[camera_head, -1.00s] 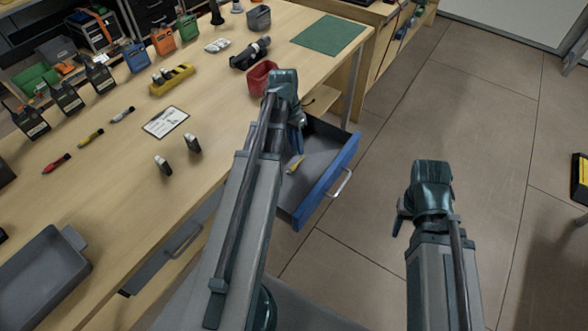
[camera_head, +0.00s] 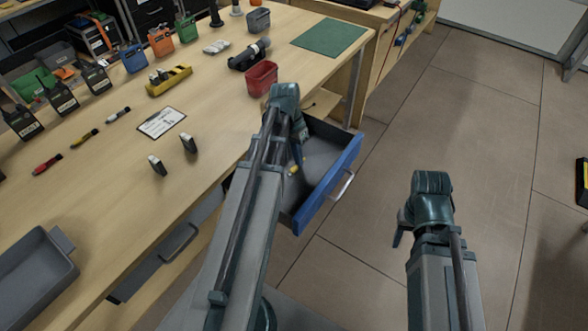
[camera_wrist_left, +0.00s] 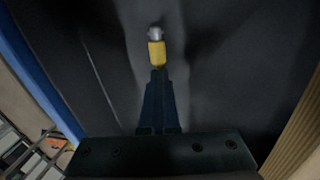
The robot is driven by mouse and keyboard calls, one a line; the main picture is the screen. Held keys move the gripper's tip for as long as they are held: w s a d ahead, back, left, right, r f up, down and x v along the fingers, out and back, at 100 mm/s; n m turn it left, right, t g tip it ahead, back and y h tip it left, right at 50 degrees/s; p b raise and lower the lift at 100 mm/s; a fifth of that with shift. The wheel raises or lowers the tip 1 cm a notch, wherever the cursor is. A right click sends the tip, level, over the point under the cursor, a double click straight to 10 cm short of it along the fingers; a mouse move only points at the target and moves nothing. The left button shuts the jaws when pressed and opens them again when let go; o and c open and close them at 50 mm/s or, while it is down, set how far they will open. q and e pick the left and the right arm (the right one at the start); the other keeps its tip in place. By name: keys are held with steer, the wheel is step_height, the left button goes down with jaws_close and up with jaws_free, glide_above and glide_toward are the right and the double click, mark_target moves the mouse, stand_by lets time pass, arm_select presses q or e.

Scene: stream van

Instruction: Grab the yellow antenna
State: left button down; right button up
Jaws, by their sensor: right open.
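The yellow antenna (camera_wrist_left: 157,52) shows its yellow band and silver tip in the left wrist view, just beyond the fingertips. A small yellow bit of it (camera_head: 293,169) shows in the head view, inside the open drawer. The rest of it is hidden by the fingers. My left gripper (camera_wrist_left: 158,82) reaches down into the drawer, and its fingers are close together around the antenna. In the head view my left gripper (camera_head: 297,160) partly covers the antenna. My right gripper (camera_head: 399,236) is open and empty above the floor, right of the drawer.
The open drawer (camera_head: 329,187) has a blue front and a metal handle. The workbench (camera_head: 90,205) holds a red bin (camera_head: 262,77), a yellow holder (camera_head: 169,81), several radios, markers and a grey tray (camera_head: 35,270).

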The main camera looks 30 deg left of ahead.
stand_by(0.8)
arm_select(q)
step_height(320, 180, up, 10)
steer(key=p, duration=1)
